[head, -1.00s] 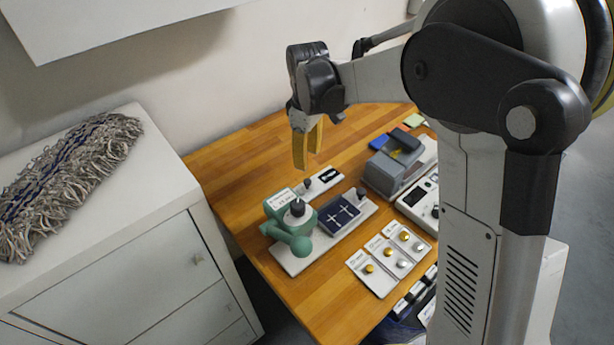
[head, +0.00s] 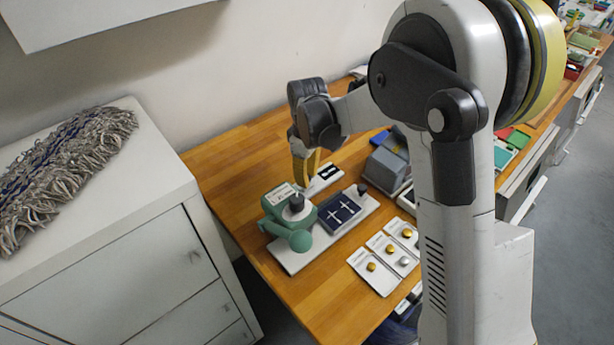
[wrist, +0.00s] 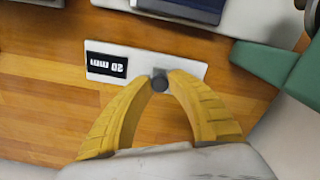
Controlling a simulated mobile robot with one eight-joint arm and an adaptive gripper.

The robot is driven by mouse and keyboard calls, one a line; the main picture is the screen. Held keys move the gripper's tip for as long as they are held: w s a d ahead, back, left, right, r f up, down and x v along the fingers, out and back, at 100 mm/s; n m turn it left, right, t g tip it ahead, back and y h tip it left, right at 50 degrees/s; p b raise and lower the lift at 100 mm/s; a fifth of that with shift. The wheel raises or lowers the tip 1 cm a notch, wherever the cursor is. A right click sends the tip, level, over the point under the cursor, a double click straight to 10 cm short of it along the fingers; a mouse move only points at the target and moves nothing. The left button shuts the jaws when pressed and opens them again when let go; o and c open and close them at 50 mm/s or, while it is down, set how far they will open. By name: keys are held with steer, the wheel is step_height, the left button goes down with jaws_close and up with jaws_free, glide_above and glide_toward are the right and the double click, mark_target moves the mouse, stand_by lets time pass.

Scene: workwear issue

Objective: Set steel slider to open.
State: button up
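The plate also shows in the head view (head: 316,188), partly behind my gripper. My gripper (wrist: 162,80) points down at the plate, its yellow fingers curving inward to the knob. The fingertips sit on either side of the knob and appear closed on it. In the head view my gripper (head: 304,181) is low over the plate's left end.
A green clamp-like device (head: 289,222) stands close by on a white board with a dark blue panel (head: 339,213). A grey box (head: 386,168) is to the right. Plates with brass and silver knobs (head: 371,267) lie in front. The wooden table's back left is clear.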

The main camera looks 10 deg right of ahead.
mark_target(315, 181)
jaws_close()
steer(key=shift+w+d, duration=0.4)
steer(key=shift+d, duration=0.2)
steer(key=shift+w+d, duration=0.4)
steer(key=shift+d, duration=0.2)
steer(key=o, duration=0.7)
jaws_free()
steer(key=shift+d, duration=0.1)
steer(key=shift+r, duration=0.1)
step_height(315, 181, up, 12)
steer(key=shift+f, duration=0.1)
